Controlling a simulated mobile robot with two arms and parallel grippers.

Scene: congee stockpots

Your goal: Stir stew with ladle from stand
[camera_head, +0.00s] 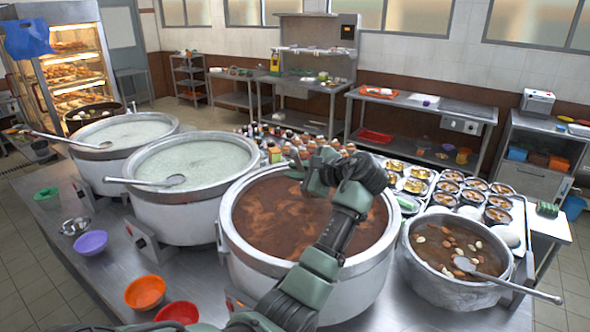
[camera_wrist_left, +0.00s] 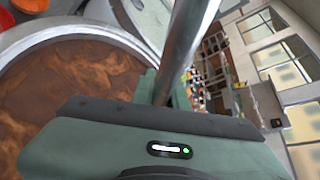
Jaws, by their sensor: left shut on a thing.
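The large pot of reddish-brown stew (camera_head: 290,215) stands at the middle of the metal counter; its stew surface (camera_wrist_left: 85,85) also shows in the left wrist view. My left gripper (camera_head: 308,168) is over the far part of this pot, its arm crossing above the stew. In the left wrist view my left gripper (camera_wrist_left: 158,95) is shut on a shiny metal rod, which looks like the ladle handle (camera_wrist_left: 188,40). The ladle's bowl is not visible, and in the head view the ladle is hidden by my arm. The ladle stand is not clearly seen. My right gripper is out of view.
Two pots of pale congee (camera_head: 190,162) (camera_head: 125,132) stand to the left with ladles resting across them. A smaller pot of brown soup (camera_head: 440,250) with its own ladle (camera_head: 500,282) is close on the right. Bottles, muffin-like trays and bowls (camera_head: 145,292) crowd the counter.

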